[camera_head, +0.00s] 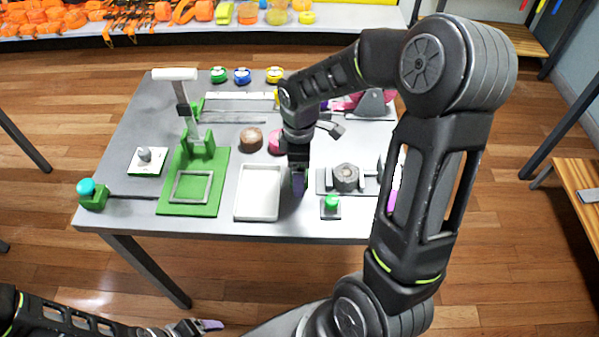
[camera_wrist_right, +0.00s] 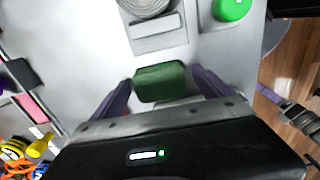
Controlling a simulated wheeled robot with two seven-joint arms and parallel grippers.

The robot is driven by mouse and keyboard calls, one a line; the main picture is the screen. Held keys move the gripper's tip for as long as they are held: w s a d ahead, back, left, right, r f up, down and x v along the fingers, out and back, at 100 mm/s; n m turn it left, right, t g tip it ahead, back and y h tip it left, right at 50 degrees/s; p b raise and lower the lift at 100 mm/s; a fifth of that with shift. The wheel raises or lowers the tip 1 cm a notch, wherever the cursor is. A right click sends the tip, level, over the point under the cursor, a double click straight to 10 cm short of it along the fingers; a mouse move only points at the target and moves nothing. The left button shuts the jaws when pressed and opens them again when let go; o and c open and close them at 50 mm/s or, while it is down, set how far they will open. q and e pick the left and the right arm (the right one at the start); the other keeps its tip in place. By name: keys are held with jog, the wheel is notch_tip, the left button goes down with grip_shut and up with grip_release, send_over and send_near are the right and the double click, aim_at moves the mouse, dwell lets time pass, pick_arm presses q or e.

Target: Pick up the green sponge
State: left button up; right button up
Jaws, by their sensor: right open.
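The green sponge (camera_wrist_right: 161,83) lies on the grey table top in the right wrist view. It sits between the two purple fingers of my right gripper (camera_wrist_right: 161,88), with a finger close on each side. My right gripper also shows in the head view (camera_head: 298,184), pointing down over the table just right of the white tray. It is open.
The white tray (camera_head: 239,205) stands left of my right gripper. A green-topped button block (camera_head: 331,205) and a grey round fixture (camera_head: 346,177) stand to its right. A green press stand (camera_head: 222,170) is further left. Pink and brown round items lie behind the gripper.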

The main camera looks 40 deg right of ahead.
jog(key=shift+c, duration=0.2)
jog(key=c, duration=1.4)
jog(key=shift+o, duration=0.2)
notch_tip(320, 180, up, 10)
jog(key=shift+r+b, duration=0.1)
jog(key=shift+b, duration=0.4)
